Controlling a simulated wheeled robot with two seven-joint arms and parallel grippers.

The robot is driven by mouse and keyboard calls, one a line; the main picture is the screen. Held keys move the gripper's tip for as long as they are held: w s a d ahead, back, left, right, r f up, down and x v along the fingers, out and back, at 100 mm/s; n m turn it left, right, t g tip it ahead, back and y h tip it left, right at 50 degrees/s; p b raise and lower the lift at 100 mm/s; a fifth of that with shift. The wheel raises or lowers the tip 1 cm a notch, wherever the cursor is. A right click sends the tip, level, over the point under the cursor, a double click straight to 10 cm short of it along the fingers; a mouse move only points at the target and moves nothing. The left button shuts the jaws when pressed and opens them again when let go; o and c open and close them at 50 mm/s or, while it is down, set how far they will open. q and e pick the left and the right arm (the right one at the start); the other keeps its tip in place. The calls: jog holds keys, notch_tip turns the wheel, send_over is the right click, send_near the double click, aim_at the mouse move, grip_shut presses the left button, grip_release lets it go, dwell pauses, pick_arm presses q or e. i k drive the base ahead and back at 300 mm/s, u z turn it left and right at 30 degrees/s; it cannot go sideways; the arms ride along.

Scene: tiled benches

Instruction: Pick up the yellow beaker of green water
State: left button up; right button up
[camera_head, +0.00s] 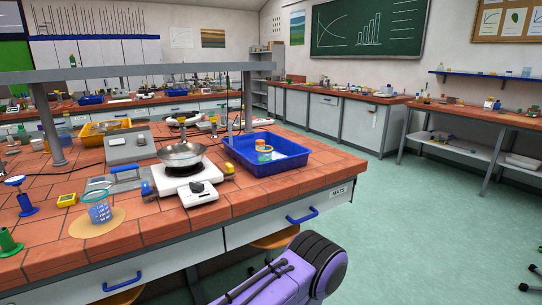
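Another beaker, with blue contents (99,210), stands on a round cork mat (118,222) at the bench's front left. Neither of my grippers shows in the head view.
A shelf post (50,125) rises at left. The tiles at the bench's right corner (340,163) are bare. Open green floor (425,230) lies to the right.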

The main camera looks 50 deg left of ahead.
aim_at(263, 151)
jog(key=u, duration=0.5)
jog(key=i, duration=0.75)
jog(key=u, duration=0.65)
